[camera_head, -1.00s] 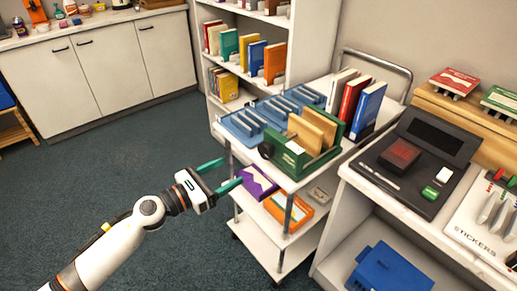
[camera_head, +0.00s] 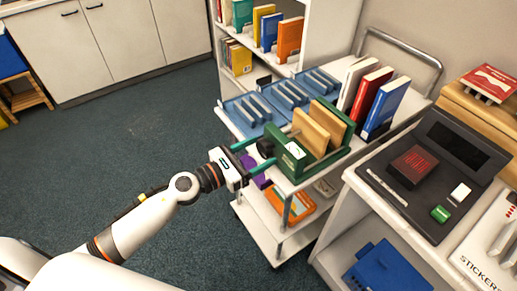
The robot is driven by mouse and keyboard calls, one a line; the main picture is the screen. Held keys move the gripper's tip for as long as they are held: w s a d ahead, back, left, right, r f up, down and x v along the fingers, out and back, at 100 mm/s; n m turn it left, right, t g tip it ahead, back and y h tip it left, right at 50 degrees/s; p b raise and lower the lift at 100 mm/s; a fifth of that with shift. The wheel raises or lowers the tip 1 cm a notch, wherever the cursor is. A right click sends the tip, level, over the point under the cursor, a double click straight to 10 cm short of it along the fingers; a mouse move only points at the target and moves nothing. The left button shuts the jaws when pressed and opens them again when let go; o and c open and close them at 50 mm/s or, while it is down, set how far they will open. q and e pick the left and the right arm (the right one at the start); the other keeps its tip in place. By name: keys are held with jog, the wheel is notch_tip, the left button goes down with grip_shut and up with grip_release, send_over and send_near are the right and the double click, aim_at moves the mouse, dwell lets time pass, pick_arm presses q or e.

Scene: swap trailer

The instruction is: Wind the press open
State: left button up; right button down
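The press is a green frame (camera_head: 292,166) holding two upright wooden boards (camera_head: 318,130) in the camera_head view. It stands on the top shelf of the white trolley. Its dark round knob (camera_head: 265,148) is on the left end, facing my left arm. My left gripper (camera_head: 264,150) has its two teal fingers spread, one above and one below the knob in the picture. The fingertips reach the knob; I cannot tell whether they touch it. My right gripper is not in view.
Blue slotted trays (camera_head: 243,115) lie behind the press on the trolley, and books (camera_head: 385,108) stand to its right. A purple item and an orange box (camera_head: 292,204) are on the shelf below. A counter with a black device (camera_head: 433,165) is at right. Floor at left is clear.

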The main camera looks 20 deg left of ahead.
pick_arm(q)
jog(key=shift+c, duration=1.2)
jog(key=c, duration=0.7)
jog(key=shift+c, duration=0.2)
jog(key=n+p, duration=0.1)
jog(key=n, duration=0.3)
jog(key=shift+n+p, duration=0.3)
jog(key=shift+p, duration=0.1)
jog(key=n+p, duration=0.1)
jog(key=n, duration=0.2)
jog(key=shift+s+r+n, duration=0.1)
jog(key=shift+n, duration=0.2)
jog(key=n+p, duration=0.3)
jog(key=n, duration=0.2)
jog(key=shift+d, duration=0.1)
jog(key=shift+n+p, duration=0.9)
jog(key=shift+n, duration=1.3)
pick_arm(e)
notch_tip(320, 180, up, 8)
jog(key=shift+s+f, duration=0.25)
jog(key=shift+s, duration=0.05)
